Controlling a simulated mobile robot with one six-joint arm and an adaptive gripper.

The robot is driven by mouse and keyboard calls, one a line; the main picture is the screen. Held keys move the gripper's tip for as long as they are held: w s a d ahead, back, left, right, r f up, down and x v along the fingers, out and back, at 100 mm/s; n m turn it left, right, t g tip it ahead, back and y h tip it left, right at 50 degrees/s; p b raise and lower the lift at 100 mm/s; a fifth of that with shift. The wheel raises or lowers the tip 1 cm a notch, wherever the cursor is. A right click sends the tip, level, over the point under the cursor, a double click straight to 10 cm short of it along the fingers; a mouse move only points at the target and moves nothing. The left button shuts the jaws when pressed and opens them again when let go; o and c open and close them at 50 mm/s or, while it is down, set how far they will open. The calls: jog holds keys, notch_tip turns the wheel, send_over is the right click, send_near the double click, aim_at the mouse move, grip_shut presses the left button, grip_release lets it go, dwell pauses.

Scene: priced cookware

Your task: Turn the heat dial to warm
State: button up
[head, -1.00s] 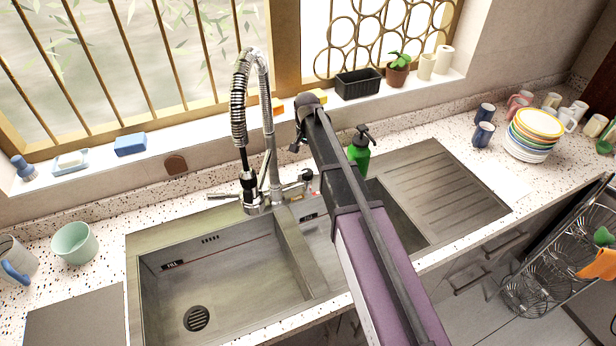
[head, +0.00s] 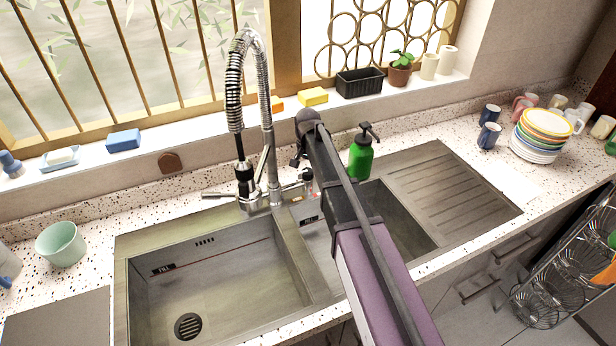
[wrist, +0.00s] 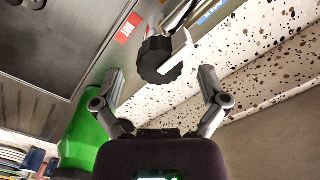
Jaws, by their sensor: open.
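The heat dial (wrist: 158,62) is a black ridged knob with a white pointer, seen in the wrist view beyond my fingertips. A red label (wrist: 128,28) lies to its left in the picture and a blue label (wrist: 212,11) to its upper right. The pointer slants between upper right and lower left, and I cannot tell its exact setting. My gripper (wrist: 162,82) is open and empty, with one finger on each side of the dial's near edge. I see no contact. In the head view the gripper is mostly hidden by my own arm.
The tall spring faucet (head: 265,110) stands left of my arm, behind the sink (head: 215,290). A green soap bottle (head: 361,158) stands close on the right. A stack of plates (head: 540,135) and mugs (head: 488,135) are farther right. The ribbed drainboard (head: 450,185) is clear.

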jog(key=shift+f+b, duration=0.5)
jog(key=shift+f, duration=0.3)
jog(key=c, duration=1.1)
